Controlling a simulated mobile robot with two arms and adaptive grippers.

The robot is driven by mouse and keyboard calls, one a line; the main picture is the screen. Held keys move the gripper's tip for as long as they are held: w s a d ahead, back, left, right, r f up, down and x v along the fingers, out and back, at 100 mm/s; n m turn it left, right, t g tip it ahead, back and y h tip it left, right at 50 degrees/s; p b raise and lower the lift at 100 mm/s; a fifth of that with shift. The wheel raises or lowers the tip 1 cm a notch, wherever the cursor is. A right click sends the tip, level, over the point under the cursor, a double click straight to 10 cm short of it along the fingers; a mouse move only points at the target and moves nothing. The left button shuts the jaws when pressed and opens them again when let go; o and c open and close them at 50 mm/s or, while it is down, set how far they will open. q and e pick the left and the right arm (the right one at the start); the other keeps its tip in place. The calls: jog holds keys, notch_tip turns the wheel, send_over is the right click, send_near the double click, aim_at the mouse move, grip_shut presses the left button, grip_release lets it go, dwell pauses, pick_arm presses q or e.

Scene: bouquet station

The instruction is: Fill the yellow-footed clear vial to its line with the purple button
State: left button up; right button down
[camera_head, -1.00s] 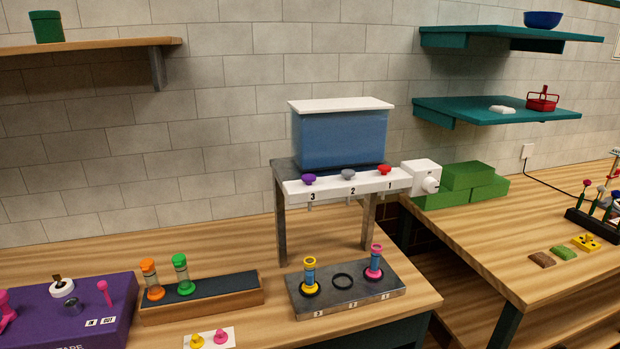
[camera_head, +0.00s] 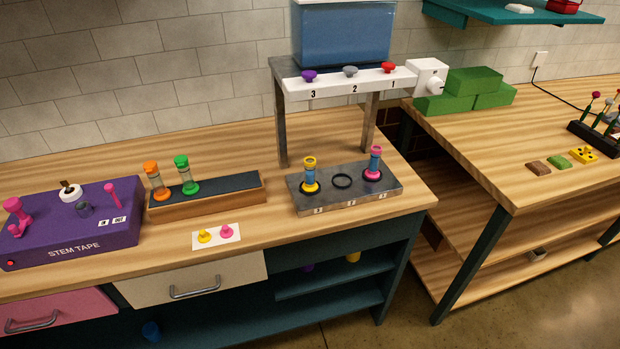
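The yellow-footed clear vial (camera_head: 310,174) stands upright in the ring at place 3 of the grey metal base plate (camera_head: 343,189). It looks bluish inside; its line and exact level are too small to tell. The purple button (camera_head: 309,76) is on the white front bar (camera_head: 350,82) of the dispenser, above number 3. A blue tank (camera_head: 343,32) sits on top of the dispenser. A pink-footed vial (camera_head: 374,163) stands at place 1, and the middle ring (camera_head: 342,181) is empty. Neither of my grippers is in view.
Orange (camera_head: 156,180) and green (camera_head: 186,175) vials stand on a wooden rack (camera_head: 207,194). A purple stem tape box (camera_head: 73,223) is at the left. Green blocks (camera_head: 465,92) stand right of the dispenser.

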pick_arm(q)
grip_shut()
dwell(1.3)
